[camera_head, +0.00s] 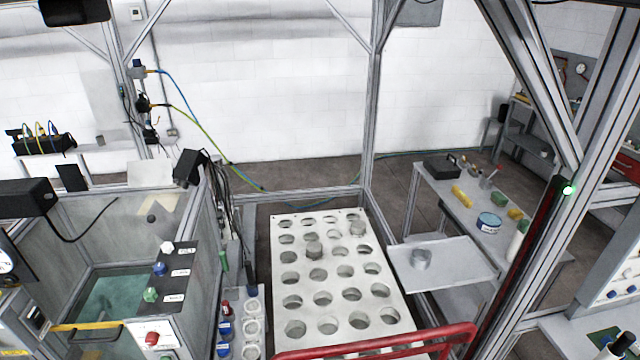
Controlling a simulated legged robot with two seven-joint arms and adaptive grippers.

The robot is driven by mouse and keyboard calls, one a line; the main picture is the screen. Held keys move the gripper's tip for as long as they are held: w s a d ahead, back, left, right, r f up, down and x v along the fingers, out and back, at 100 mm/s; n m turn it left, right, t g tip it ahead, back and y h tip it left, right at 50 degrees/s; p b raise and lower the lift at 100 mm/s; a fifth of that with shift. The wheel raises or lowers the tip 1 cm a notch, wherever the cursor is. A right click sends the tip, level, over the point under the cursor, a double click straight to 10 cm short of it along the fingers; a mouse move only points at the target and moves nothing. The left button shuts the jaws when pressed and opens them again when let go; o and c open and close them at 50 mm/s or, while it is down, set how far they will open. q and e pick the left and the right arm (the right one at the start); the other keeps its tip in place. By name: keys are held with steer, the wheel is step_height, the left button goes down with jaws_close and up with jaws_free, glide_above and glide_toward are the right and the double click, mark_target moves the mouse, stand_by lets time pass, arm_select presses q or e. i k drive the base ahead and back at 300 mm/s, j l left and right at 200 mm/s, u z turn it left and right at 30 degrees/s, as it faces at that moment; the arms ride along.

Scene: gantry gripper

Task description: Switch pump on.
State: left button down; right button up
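I cannot make out which part is the pump or read its switch label. At the left, a black control panel (172,271) is fixed on the tank's edge. It carries a white knob (167,246), a blue knob (159,268) and a green knob (150,294), each beside a small white label too small to read. A red button (152,338) sits on the light front panel below. The tank (60,256) holds teal liquid (108,297). Neither of my grippers shows in this view, and nothing is seen touching the controls.
A white plate with rows of round holes (282,262) fills the middle, holding a few grey cylinders. A red tubular rail (375,342) crosses in front. Metal frame posts (374,100) stand around. A side bench (455,212) with tools is at the right.

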mark_target(37, 319)
steer(key=u, duration=2.1)
